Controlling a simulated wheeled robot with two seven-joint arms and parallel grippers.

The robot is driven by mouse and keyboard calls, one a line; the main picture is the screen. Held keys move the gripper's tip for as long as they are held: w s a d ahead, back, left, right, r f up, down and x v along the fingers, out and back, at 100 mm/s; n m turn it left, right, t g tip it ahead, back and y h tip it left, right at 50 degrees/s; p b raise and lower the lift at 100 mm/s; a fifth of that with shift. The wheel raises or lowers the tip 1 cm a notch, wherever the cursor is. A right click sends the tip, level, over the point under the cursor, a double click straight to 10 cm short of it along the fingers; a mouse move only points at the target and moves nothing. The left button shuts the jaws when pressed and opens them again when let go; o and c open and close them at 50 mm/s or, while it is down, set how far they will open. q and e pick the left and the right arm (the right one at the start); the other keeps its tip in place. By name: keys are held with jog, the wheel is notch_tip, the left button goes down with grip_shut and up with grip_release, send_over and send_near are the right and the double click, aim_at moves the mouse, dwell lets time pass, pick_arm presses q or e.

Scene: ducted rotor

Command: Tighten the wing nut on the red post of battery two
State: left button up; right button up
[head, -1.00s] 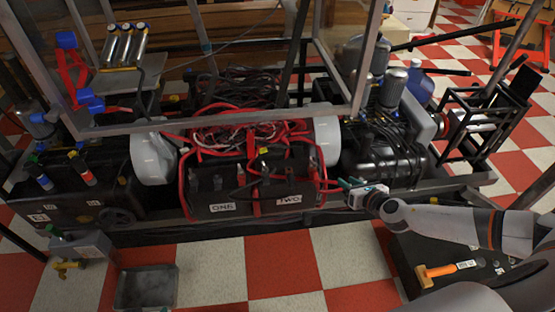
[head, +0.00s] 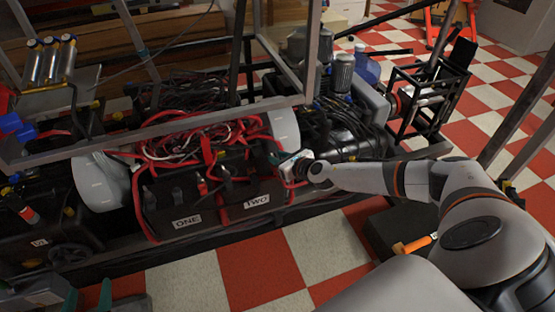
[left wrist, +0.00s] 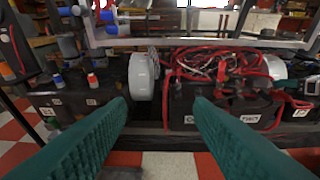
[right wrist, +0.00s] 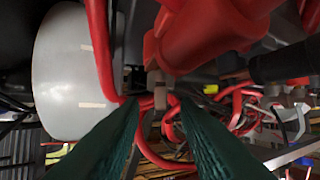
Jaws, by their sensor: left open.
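Battery two (head: 256,188), a black box with a white TWO label, stands right of battery one (head: 180,208), labelled ONE. My right gripper (head: 278,158) is at battery two's upper right side. In the right wrist view its green fingers (right wrist: 157,106) are apart, with a small tan-grey piece (right wrist: 157,86) at their tips, under a large red part (right wrist: 205,35). I cannot tell whether this piece is the wing nut, or whether the fingers touch it. My left gripper (head: 90,298) is low at the left, open and empty; the left wrist view shows its spread fingers (left wrist: 162,104).
Red cables (head: 195,140) lie over the batteries. A grey cylinder (right wrist: 75,75) is close left of the right gripper. Metal frame bars (head: 150,130) cross above the batteries. The checkered floor (head: 240,270) in front is clear.

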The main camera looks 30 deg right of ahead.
jog(key=shift+w+a+f, duration=0.1)
jog(key=shift+w+f, duration=0.05)
jog(key=shift+w, duration=0.2)
pick_arm(q)
jog(key=shift+w+d+r+t, duration=0.1)
jog(key=shift+w+r+t, duration=0.15)
jog(key=shift+r, duration=0.2)
pick_arm(e)
grip_shut()
